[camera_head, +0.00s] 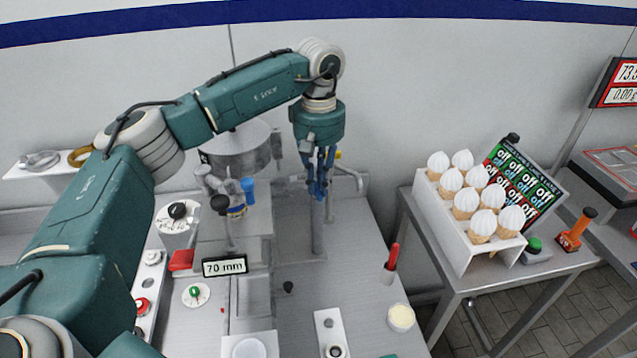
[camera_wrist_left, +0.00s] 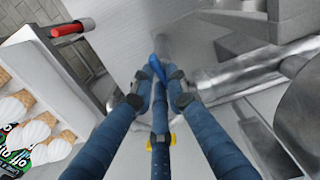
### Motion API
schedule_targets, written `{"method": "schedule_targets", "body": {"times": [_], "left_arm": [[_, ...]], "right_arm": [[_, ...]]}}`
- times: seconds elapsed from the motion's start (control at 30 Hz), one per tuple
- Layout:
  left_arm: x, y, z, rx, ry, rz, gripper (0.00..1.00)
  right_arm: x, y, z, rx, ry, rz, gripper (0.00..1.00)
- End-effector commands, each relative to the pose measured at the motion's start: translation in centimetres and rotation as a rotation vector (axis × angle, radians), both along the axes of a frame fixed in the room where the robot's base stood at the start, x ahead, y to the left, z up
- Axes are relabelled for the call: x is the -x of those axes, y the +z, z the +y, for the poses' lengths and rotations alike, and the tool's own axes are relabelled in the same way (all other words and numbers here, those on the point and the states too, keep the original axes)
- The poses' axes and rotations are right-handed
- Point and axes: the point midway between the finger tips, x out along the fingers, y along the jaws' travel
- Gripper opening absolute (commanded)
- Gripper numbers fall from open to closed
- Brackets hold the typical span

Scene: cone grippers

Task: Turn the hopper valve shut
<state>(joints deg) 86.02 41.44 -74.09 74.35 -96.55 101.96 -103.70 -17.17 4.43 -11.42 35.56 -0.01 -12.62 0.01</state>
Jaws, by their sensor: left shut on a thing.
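The metal hopper (camera_head: 240,150) stands at the back, left of my left gripper, partly behind my arm. In the left wrist view, the fingers (camera_wrist_left: 158,85) close around a slim bright blue handle (camera_wrist_left: 156,66). The fingers hide most of it, so I cannot tell how it joins the valve. My right gripper is out of view.
A white rack (camera_head: 457,240) of cones stands on the side table at right. A red-handled tool (camera_head: 391,262) stands at the bench's right edge. A 70 mm sign (camera_head: 224,266) and knobs fill the left.

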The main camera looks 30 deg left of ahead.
Motion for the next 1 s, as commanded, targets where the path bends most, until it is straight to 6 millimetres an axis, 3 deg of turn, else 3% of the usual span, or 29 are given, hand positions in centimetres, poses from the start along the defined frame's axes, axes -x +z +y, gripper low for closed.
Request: {"method": "schedule_targets", "body": {"times": [0.3,0.87,0.9,0.97,1.0], "left_arm": [[-0.11,0.3,-0.09,0.002,-0.122,-0.007,0.0],[-0.12,0.33,-0.08,0.001,-0.147,-0.008,0.0],[-0.11,0.33,-0.07,0.001,-0.147,-0.008,0.22],[-0.11,0.31,-0.06,0.001,-0.146,-0.006,0.33],[-0.08,0.27,-0.06,0.001,-0.146,-0.006,0.33]], "right_arm": [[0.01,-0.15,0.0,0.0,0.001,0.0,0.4],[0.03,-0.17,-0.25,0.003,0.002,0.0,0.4],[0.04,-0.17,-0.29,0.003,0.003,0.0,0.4],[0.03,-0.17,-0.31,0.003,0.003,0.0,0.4],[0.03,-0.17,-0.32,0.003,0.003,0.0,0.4]]}}
